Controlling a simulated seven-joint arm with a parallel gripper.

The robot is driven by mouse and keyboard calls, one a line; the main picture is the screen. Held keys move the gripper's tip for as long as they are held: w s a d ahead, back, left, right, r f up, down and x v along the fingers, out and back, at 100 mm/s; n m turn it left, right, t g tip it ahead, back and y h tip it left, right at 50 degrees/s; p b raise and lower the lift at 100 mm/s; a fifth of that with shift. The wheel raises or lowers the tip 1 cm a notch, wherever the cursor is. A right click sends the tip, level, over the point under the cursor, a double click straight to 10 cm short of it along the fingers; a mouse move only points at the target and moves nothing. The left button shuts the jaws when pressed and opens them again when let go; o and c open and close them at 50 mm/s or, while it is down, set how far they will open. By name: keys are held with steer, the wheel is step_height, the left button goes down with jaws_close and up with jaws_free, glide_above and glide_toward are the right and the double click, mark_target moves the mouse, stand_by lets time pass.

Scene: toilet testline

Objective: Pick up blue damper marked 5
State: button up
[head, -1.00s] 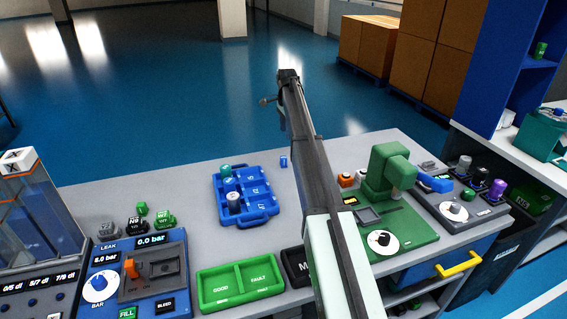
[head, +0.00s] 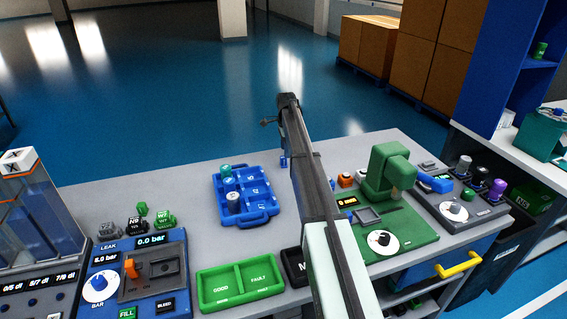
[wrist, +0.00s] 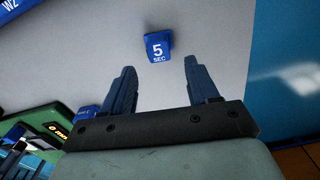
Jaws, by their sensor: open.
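The blue damper marked 5 SEC (wrist: 158,46) stands on the grey bench top in the wrist view, just beyond my fingertips and between their lines. In the head view it is a small blue block (head: 283,162) just left of my arm, near the bench's far edge. My gripper (wrist: 159,72) is open and empty, its two dark blue fingers apart and not touching the damper. In the head view my arm hides most of the gripper.
A blue tray (head: 216,191) with a teal-topped piece and a grey-topped piece stands left of the damper. Another small blue block (wrist: 88,112) shows partly behind my left finger. A green press (head: 388,168) stands to the right. The bench around the damper is clear.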

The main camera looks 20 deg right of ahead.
mark_target(283, 157)
steer(key=shift+a+f, duration=0.2)
steer(key=shift+f, duration=0.45)
steer(key=shift+a+f, duration=0.15)
steer(key=shift+f, duration=0.85)
steer(key=shift+a+f, duration=0.15)
steer(key=shift+f, duration=0.8)
steer(key=c, duration=1)
steer(key=shift+c, duration=0.2)
steer(key=shift+r, duration=0.15)
